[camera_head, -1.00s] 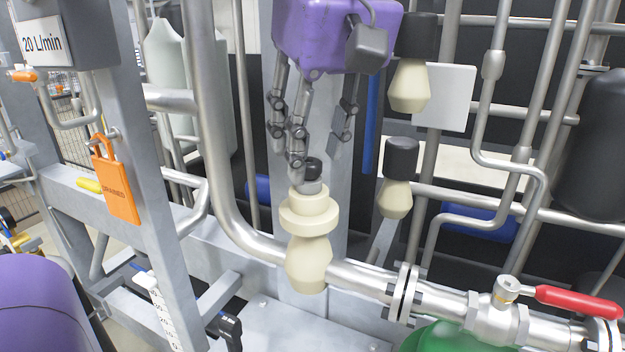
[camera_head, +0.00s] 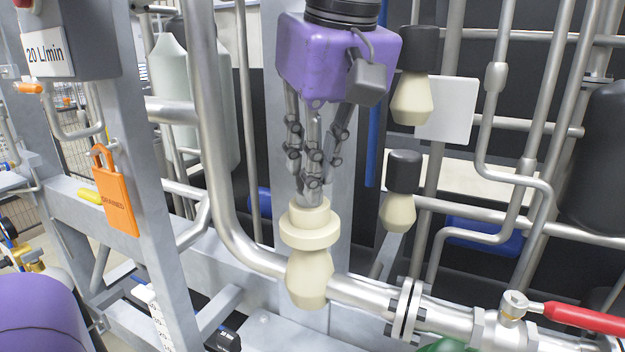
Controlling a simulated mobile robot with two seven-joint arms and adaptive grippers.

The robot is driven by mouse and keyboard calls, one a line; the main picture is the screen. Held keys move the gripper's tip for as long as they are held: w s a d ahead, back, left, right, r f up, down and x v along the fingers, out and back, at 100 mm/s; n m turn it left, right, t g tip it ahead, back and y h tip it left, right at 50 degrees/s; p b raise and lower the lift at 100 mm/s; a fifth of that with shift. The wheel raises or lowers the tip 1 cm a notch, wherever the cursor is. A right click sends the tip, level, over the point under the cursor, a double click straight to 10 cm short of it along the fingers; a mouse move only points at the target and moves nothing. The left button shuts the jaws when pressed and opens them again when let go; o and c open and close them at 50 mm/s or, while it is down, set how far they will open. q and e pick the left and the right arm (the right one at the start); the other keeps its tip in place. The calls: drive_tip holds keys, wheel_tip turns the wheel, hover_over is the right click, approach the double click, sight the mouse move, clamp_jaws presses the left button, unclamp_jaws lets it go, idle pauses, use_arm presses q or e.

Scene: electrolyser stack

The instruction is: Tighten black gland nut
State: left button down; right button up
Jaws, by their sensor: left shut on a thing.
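My left gripper (camera_head: 313,182), with a purple body and grey jointed fingers, comes down from the top middle. A short grey metal collar (camera_head: 312,198) shows just below the fingertips. The cream fitting stands upright, with a wide ring and a tapered lower part, in front of a steel pipe. My right gripper is not in view.
Two more cream fittings with black caps hang to the right, an upper one (camera_head: 412,95) and a lower one (camera_head: 399,208). A valve with a red handle (camera_head: 580,318) is at the lower right. An orange tag (camera_head: 115,200) hangs on the left grey post. Steel pipes surround the gripper.

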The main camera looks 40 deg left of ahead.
use_arm(q)
drive_tip(key=c, duration=2.3)
unclamp_jaws()
drive_tip(key=shift+s, duration=0.1)
drive_tip(key=shift+a, duration=0.1)
drive_tip(key=shift+c, duration=1.2)
clamp_jaws()
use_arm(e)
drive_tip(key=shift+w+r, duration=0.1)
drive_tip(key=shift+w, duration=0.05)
use_arm(q)
drive_tip(key=o, duration=0.6)
unclamp_jaws()
drive_tip(key=shift+s, duration=0.1)
drive_tip(key=o, duration=0.3)
drive_tip(key=shift+s+a, duration=0.1)
drive_tip(key=shift+s, duration=0.1)
drive_tip(key=shift+o, duration=1.3)
drive_tip(key=shift+w, duration=0.2)
